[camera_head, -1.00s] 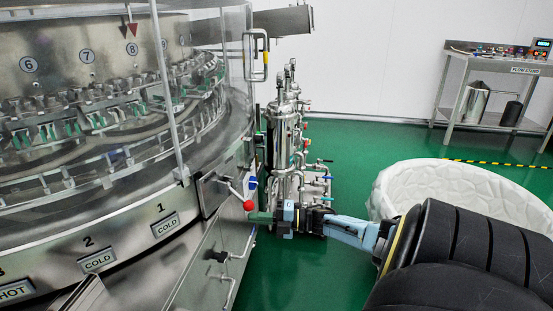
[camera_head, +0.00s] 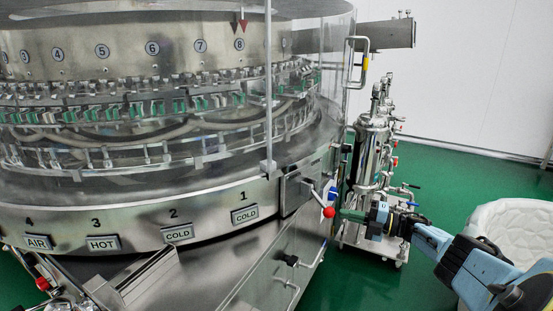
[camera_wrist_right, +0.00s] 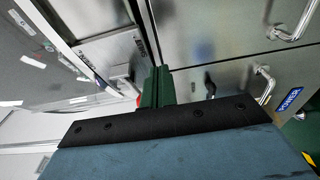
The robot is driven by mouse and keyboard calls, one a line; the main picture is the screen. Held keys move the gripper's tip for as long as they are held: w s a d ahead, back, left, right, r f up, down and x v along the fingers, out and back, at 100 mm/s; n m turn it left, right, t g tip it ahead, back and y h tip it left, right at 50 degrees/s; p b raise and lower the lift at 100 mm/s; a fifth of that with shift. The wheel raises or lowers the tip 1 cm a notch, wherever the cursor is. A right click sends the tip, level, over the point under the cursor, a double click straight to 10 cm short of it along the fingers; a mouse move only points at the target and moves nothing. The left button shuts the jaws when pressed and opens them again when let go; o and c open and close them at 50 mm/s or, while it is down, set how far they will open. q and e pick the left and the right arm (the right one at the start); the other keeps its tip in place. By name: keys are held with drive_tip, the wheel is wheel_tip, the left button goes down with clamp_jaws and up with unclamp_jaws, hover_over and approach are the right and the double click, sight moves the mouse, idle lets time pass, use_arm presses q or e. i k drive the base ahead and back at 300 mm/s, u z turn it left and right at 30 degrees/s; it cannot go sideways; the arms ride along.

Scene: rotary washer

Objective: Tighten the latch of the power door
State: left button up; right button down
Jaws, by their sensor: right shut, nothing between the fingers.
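The power door (camera_head: 262,285) is a steel lower panel below the washer's rim. Its black latch (camera_head: 291,260) sticks out beside a bar handle (camera_head: 313,254). In the right wrist view the latch (camera_wrist_right: 210,88) shows beyond the fingers, near a blue POWER label (camera_wrist_right: 290,98). I cannot tell whether the latch is tight. My right gripper (camera_head: 350,214), with green fingers, is shut and empty, up and right of the latch and apart from it. The fingers also show in the right wrist view (camera_wrist_right: 157,86). My left gripper is out of view.
A lever with a red ball (camera_head: 329,212) lies close to my right fingertips; I cannot tell whether they touch. A steel filter unit on a cart (camera_head: 372,160) stands behind the gripper. A white tub (camera_head: 510,235) is at the right. Green floor lies between.

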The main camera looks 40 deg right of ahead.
sight(291, 262)
drive_tip(key=k, duration=1)
